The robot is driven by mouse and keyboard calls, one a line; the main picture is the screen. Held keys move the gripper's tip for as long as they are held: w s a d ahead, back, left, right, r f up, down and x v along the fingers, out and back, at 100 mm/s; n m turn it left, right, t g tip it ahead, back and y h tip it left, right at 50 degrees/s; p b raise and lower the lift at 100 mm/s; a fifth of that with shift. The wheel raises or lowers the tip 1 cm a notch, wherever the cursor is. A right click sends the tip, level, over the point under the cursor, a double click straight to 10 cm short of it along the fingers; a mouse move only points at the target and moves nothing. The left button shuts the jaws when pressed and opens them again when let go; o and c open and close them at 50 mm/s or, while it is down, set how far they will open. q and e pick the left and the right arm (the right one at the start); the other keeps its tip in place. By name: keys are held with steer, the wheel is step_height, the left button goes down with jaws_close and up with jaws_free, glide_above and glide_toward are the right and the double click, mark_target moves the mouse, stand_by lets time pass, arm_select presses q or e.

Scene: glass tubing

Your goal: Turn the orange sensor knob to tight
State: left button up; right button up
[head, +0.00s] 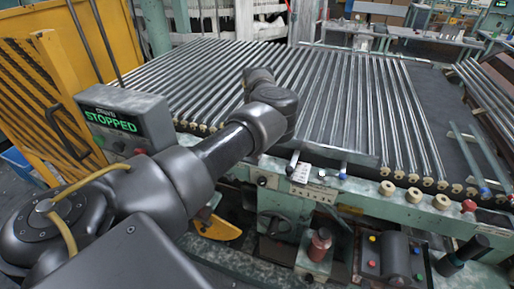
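No knob can be picked out with certainty as the orange sensor knob. A reddish-brown rounded part (320,244) stands on a pale green block below the machine's front rail. A red knob (469,206) sits on that rail at the right, beside cream knobs (387,188). My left arm comes in from the lower left and reaches over the glass tubes (335,95); its fingers do not show. My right arm and gripper are out of the picture.
A grey control box (125,118) at the left reads "STOPPED". A yellow slatted guard (40,85) stands beyond it. A dark box with coloured buttons (393,258) and a black-handled part (462,252) are at the lower right. The green front rail (335,188) crosses the view.

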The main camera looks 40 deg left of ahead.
arm_select(q)
steer(key=shift+w+r, duration=0.1)
stand_by(0.3)
steer(key=o, duration=1)
step_height(320, 180, up, 11)
steer(key=b, duration=0.1)
steer(key=shift+a+f, duration=0.1)
steer(key=shift+f, duration=0.1)
